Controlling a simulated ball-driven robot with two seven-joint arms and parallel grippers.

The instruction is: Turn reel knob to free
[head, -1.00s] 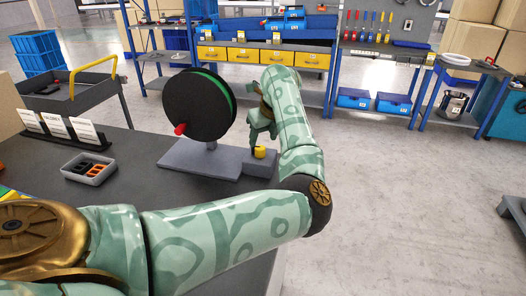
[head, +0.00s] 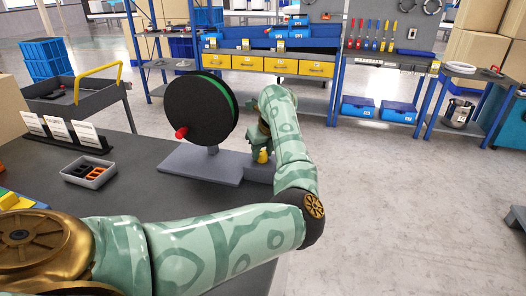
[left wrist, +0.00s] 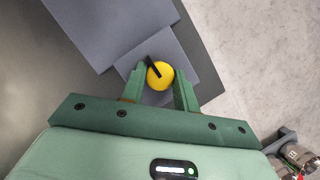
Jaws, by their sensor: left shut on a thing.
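The black reel (head: 200,110) with a green rim and a red handle (head: 181,133) stands on a grey base plate (head: 200,165) on the dark table. The round yellow knob (left wrist: 161,78) sits on a grey block (left wrist: 150,55) at the plate's right end. Its black pointer aims to the upper left in the left wrist view. My left gripper (head: 262,150) reaches down over the knob, its two green fingers on either side and shut on it. The knob also shows in part in the head view (head: 263,157). My right gripper is in neither view.
A small grey bin (head: 89,171) with black and orange parts lies left of the reel. White cards (head: 60,131) stand in a dark holder behind it. A tray with a yellow handle (head: 83,95) stands farther back.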

